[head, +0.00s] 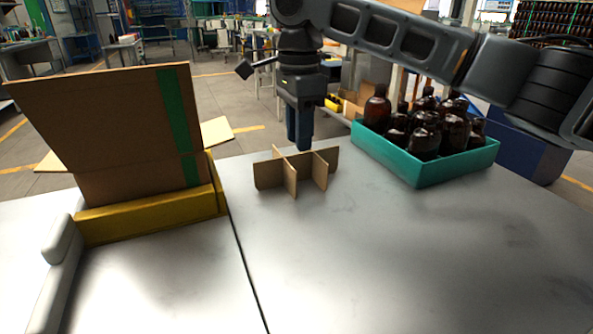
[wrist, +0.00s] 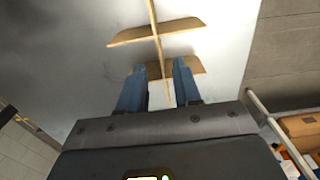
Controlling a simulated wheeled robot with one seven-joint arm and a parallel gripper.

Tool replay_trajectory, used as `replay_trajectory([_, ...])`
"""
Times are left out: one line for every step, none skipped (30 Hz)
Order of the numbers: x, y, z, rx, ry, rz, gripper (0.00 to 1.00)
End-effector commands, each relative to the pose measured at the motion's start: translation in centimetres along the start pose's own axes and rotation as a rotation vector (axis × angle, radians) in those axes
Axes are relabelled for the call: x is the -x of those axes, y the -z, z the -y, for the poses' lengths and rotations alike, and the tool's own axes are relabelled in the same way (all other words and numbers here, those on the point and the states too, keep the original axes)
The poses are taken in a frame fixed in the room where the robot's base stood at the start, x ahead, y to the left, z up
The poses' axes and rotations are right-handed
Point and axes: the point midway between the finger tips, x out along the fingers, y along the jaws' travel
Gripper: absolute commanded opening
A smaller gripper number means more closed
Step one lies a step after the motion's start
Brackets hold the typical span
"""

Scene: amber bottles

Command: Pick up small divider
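The small divider (head: 292,172) is a brown cardboard grid of crossed panels, standing upright on the grey metal table (head: 350,250). My gripper (head: 300,146) points straight down at the divider's far side, with its fingertips at about the height of the panel tops. In the wrist view the blue fingers (wrist: 160,68) are apart, one on each side of the divider's long panel (wrist: 156,40), near a cross panel. A gap shows between the fingers and the long panel. I cannot tell how far down the fingers reach.
A teal crate (head: 433,172) with several amber bottles (head: 424,140) stands right of the divider. An open cardboard box (head: 120,130) stands at the left beside a yellow edge (head: 150,218). A seam (head: 243,260) runs between the left surface and the table. The table's front right is clear.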

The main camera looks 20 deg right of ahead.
Motion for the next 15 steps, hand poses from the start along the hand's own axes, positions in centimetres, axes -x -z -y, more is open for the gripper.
replay_trajectory([-0.7, 0.1, 0.0, 0.0, 0.0, 0.0, 0.33])
replay_trajectory([-0.9, 0.1, 0.0, 0.0, 0.0, 0.0, 0.33])
replay_trajectory([-1.3, 0.1, 0.0, 0.0, 0.0, 0.0, 0.33])
replay_trajectory([-1.6, 0.1, 0.0, 0.0, 0.001, 0.0, 0.33])
replay_trajectory([-1.9, 0.1, 0.0, 0.0, 0.001, 0.001, 0.33])
replay_trajectory([-2.4, 0.2, 0.0, 0.0, 0.001, 0.0, 0.33])
replay_trajectory([-2.8, 0.3, 0.0, 0.0, 0.001, 0.0, 0.33])
replay_trajectory([-3.3, 0.3, 0.0, 0.0, 0.002, 0.0, 0.33])
replay_trajectory([-3.9, 0.4, 0.1, 0.001, 0.002, -0.001, 0.33])
replay_trajectory([-4.3, 0.5, 0.1, 0.001, 0.003, -0.001, 0.33])
replay_trajectory([-4.8, 0.5, 0.1, 0.002, 0.002, -0.001, 0.33])
replay_trajectory([-5.2, 0.4, 0.1, 0.002, 0.003, 0.001, 0.33])
replay_trajectory([-5.6, 0.4, 0.1, 0.002, 0.003, 0.001, 0.33])
replay_trajectory([-5.8, 0.4, 0.1, 0.002, 0.003, 0.001, 0.33])
replay_trajectory([-6.1, 0.4, 0.1, 0.002, 0.003, 0.001, 0.33])
